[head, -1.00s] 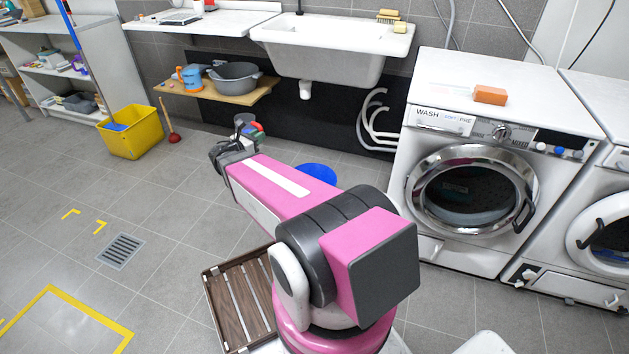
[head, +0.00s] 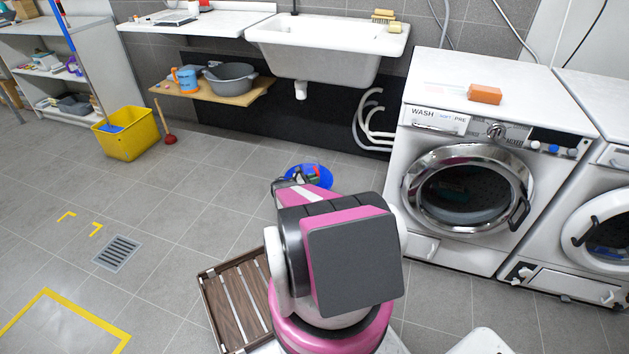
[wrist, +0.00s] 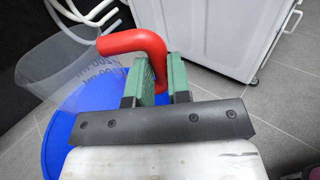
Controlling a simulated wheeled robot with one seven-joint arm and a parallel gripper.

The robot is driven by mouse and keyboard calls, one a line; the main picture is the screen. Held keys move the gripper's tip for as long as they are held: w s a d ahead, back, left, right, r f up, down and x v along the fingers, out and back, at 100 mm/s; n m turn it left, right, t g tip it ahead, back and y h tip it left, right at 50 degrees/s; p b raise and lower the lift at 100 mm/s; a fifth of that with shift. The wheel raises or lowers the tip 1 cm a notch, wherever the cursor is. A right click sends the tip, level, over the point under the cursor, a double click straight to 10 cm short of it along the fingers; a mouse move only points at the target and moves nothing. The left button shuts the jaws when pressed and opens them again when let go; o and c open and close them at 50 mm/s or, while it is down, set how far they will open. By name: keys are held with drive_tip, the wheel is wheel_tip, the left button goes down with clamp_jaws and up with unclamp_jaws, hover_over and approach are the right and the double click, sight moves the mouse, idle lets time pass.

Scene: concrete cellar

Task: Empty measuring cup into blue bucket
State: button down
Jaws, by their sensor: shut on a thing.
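The measuring cup (wrist: 62,72) is clear, with printed marks and a red handle (wrist: 135,40). In the wrist view my gripper (wrist: 160,82), with green finger pads, is shut on that handle. The cup is at the left of the fingers, above part of the blue bucket (wrist: 58,148). I cannot tell what the cup holds or exactly how far it tilts. In the head view the blue bucket (head: 326,180) stands on the floor beyond my arm, partly hidden by my arm and gripper. The bucket's inside is mostly hidden.
A washing machine (head: 460,190) stands right of the bucket, with an orange block (head: 484,94) on top. A sink (head: 325,45) and a low wooden shelf (head: 215,92) are behind. A slatted wooden crate (head: 235,300) is at front left. Floor to the left is open.

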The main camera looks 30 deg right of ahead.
drive_tip(key=shift+s+d+f, duration=0.1)
drive_tip(key=shift+f, duration=0.05)
drive_tip(key=shift+s+n, duration=0.25)
drive_tip(key=shift+n, duration=1.25)
drive_tip(key=shift+r+n, duration=0.65)
drive_tip(key=shift+n, duration=0.05)
drive_tip(key=shift+w+r+n, duration=0.1)
drive_tip(key=shift+r+n, duration=0.4)
drive_tip(key=shift+n, duration=0.2)
